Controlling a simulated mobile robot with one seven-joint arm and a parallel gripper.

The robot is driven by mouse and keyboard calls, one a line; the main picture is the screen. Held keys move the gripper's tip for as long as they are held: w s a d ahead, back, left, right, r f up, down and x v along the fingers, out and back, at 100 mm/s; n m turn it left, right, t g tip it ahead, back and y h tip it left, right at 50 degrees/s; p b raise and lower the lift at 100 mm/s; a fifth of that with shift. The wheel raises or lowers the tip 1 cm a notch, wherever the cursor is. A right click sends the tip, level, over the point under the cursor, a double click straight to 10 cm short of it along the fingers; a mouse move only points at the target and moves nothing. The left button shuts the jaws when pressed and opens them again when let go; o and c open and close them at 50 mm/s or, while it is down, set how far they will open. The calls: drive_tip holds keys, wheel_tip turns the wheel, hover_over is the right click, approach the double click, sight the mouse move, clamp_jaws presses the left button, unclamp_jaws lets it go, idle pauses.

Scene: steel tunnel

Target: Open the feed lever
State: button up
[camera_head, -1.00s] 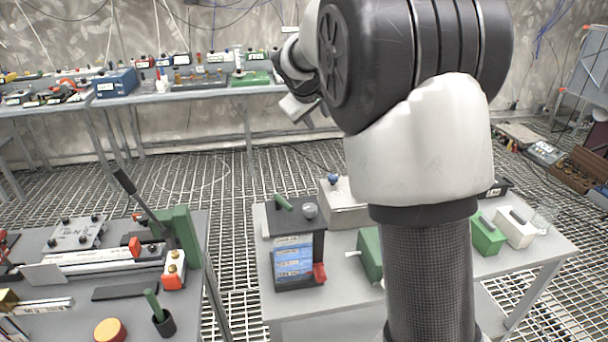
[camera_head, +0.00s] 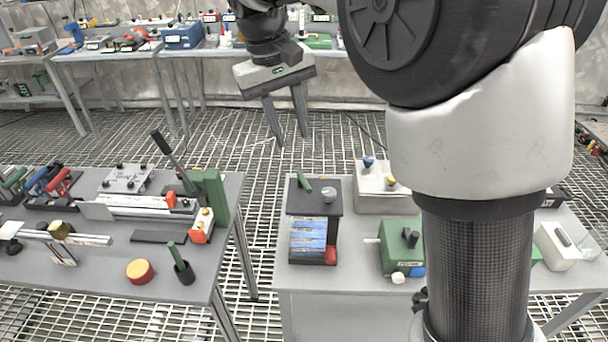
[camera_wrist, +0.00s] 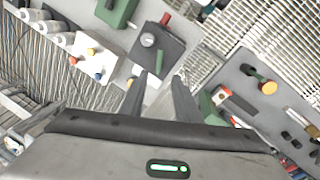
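No readable label shows which part is the feed lever. A black dispenser (camera_head: 314,235) with blue-striped packs stands at the left of the right bench. It has a short green handle and a grey knob (camera_head: 328,195) on top, and a red part low at its right. It also shows in the wrist view (camera_wrist: 172,47). On the left bench, a long black-handled lever (camera_head: 172,157) slants up beside a green block (camera_head: 213,195). My gripper (camera_head: 291,140) hangs above and behind the dispenser, fingers apart and empty. Its fingers (camera_wrist: 160,76) also show open in the wrist view.
A pale box (camera_head: 380,200) with blue and yellow knobs and a green box (camera_head: 400,245) stand right of the dispenser. A green-handled stick stands in a black cup (camera_head: 184,272) near a yellow-red puck (camera_head: 140,270). A gap with grating floor separates the benches.

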sight(305, 182)
drive_tip(key=f, duration=0.4)
drive_tip(key=d+f, duration=0.1)
drive_tip(key=f, duration=0.3)
drive_tip(key=w+d+f+b, duration=0.1)
drive_tip(key=f, duration=0.3)
drive_tip(key=shift+d+f, duration=0.2)
drive_tip(key=shift+f, duration=0.1)
clamp_jaws()
